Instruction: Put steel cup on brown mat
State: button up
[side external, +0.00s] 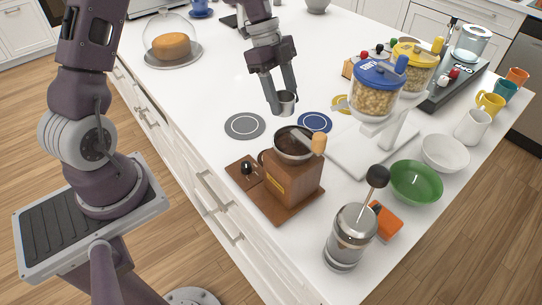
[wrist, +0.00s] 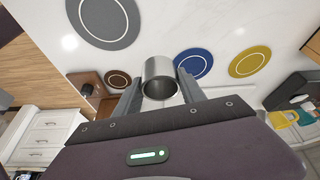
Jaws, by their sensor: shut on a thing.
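My gripper (side external: 286,95) is shut on the steel cup (side external: 286,105) and holds it above the white counter. In the wrist view the cup (wrist: 161,79) sits between the two fingers, its round opening facing the camera. A reddish-brown round mat with a pale ring (wrist: 117,78) lies left of the cup in the wrist view, partly covered by a finger.
A grey mat (side external: 245,125), a blue mat (side external: 315,122) and a yellow mat (wrist: 250,61) lie nearby. The grinder, a glass press (side external: 350,238) and dispensers with a blue lid (side external: 380,75) and yellow lid crowd the near and right sides. Counter behind the grey mat is clear.

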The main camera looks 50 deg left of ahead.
jog(key=s+d+m+g, duration=0.1)
jog(key=s+d+m, duration=0.1)
jog(key=s, duration=0.1)
jog(key=s+d+m+g, duration=0.1)
jog(key=s+d+m, duration=0.1)
jog(key=m, duration=0.1)
jog(key=s+d+m+g, duration=0.1)
jog(key=s+d+m, duration=0.1)
jog(key=s+m, duration=0.1)
jog(key=shift+s+d+r+y, duration=0.3)
jog(key=shift+s+r+y, duration=0.05)
jog(key=shift+r+y, duration=0.05)
jog(key=shift+m, duration=0.5)
jog(key=f, duration=0.4)
jog(key=shift+s+d+f, duration=0.15)
jog(key=shift+s+f, duration=0.1)
jog(key=shift+f, duration=0.25)
jog(key=o, duration=1.5)
jog(key=shift+f, duration=0.1)
jog(key=shift+c, duration=0.2)
